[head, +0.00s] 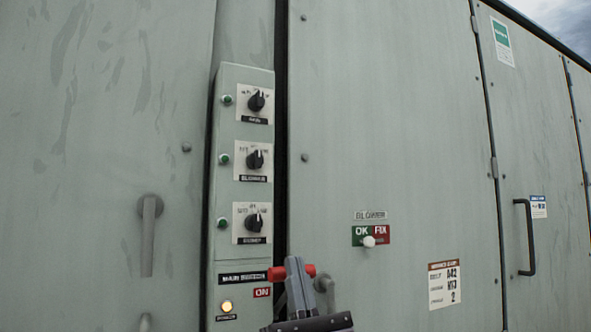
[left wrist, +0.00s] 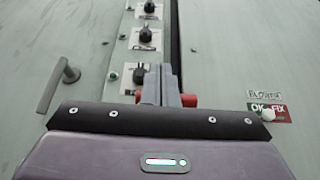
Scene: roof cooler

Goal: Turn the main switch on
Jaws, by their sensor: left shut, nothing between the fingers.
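The main switch has a red handle (head: 277,273), low on the narrow control box, beside the "MAIN SWITCH" label (head: 242,279) and a red "ON" label (head: 262,292). My left gripper (head: 295,264) is shut and empty, in front of the handle, and hides its middle; red shows on both sides of the fingers. In the left wrist view the shut fingers (left wrist: 162,72) also cover part of the red handle (left wrist: 188,100). I cannot tell whether they touch it. My right gripper is in neither view.
A grey door handle (head: 149,235) sticks out at left. An OK/FIX slider (head: 369,242) and a black handle (head: 526,237) are on the right.

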